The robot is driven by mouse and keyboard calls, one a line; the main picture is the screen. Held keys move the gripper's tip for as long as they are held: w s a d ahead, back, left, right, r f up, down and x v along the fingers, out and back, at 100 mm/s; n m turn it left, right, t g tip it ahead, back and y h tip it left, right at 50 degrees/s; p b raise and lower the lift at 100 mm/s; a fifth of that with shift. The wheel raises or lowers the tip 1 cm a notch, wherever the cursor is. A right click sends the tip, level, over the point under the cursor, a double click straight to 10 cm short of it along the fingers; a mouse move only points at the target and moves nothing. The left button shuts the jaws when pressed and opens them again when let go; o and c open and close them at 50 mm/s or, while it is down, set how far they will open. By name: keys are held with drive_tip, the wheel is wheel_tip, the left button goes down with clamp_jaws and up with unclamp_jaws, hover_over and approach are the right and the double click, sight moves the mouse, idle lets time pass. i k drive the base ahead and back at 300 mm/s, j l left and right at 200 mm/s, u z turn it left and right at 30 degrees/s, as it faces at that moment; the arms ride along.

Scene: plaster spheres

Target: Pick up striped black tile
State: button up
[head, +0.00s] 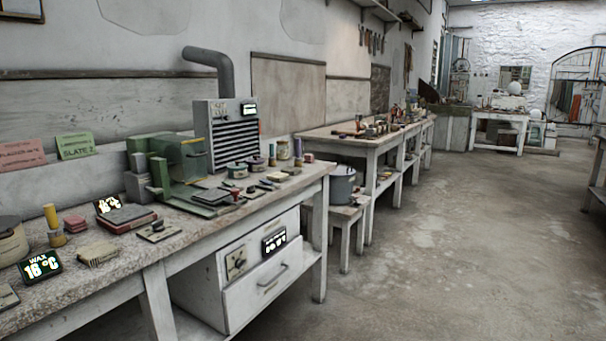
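No tile with clear stripes can be made out at this size. Several small flat dark pieces lie on the near workbench (150,262). One dark slab (214,197) lies in front of the green machine (178,160). A dark grey slab (126,213) rests on a reddish block. A small flat piece with a dark knob or mark (158,232) lies near the bench's front edge. I cannot tell which of these, if any, is the striped black tile. My gripper is not in view.
A grey vented unit with a pipe (228,135) stands behind the green machine. A grey pot (342,186) sits on a stool. The concrete floor (440,260) is clear.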

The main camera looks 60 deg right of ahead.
sight(294, 170)
drive_tip(key=i+l+z, duration=0.15)
drive_tip(key=l, duration=0.45)
drive_tip(key=i+l+z, duration=0.15)
drive_tip(key=l, duration=0.4)
drive_tip(key=i+l+z, duration=0.15)
drive_tip(key=l, duration=0.4)
drive_tip(key=i+l+z, duration=0.15)
drive_tip(key=i+l, duration=0.2)
drive_tip(key=l, duration=0.15)
drive_tip(key=i+l+z, duration=0.15)
drive_tip(key=i+l, duration=0.15)
drive_tip(key=l, duration=0.15)
drive_tip(key=i+l+z, duration=0.2)
drive_tip(key=l, duration=0.25)
drive_tip(key=i, duration=0.1)
